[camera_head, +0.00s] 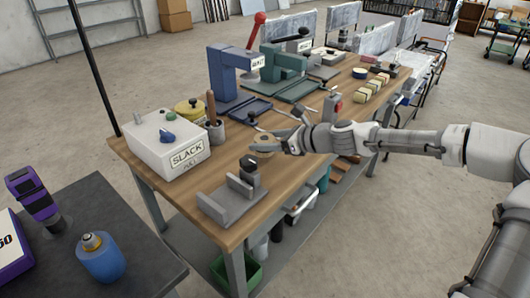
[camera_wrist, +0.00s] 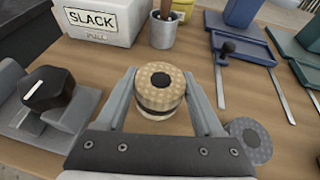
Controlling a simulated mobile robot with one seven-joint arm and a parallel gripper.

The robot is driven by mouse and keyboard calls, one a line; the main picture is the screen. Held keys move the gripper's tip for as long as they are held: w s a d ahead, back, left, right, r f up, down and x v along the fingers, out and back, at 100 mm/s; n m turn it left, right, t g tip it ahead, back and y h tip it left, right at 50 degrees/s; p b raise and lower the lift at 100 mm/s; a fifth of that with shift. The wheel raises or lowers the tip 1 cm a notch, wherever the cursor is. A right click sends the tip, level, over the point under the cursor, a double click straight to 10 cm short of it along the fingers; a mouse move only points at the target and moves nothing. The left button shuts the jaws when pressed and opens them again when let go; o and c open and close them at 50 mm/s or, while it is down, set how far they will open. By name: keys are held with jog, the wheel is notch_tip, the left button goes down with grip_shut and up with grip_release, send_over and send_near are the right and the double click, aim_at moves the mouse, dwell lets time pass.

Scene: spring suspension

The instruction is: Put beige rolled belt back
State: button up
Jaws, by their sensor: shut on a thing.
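The beige rolled belt (camera_wrist: 160,97), a round roll with a dark centre and a dark band around its side, is between the fingers of my gripper (camera_wrist: 160,85) in the wrist view. My gripper is shut on it. In the head view my gripper (camera_head: 276,146) is over the wooden workbench (camera_head: 190,187), with the beige roll (camera_head: 263,143) at its tips. The roll is upright, its round face up. I cannot tell whether its underside touches the bench.
A white SLACK box (camera_head: 168,143) and a cup with a handled tool (camera_head: 214,130) stand beyond. A grey fixture (camera_head: 232,200) with a black knob is at the near end. A grey disc (camera_wrist: 250,140) lies close right. Blue (camera_head: 228,75) and green (camera_head: 285,68) presses stand behind.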

jog(key=shift+f+b, duration=0.4)
jog(key=shift+f, duration=1.05)
jog(key=shift+f, duration=0.1)
jog(key=o, duration=1.5)
jog(key=shift+o, duration=0.2)
jog(key=p+v, duration=0.4)
jog(key=v, duration=0.7)
jog(key=shift+r, duration=0.2)
jog(key=shift+s+d+r, duration=0.1)
jog(key=shift+s+d, duration=0.15)
jog(key=shift+d, duration=0.15)
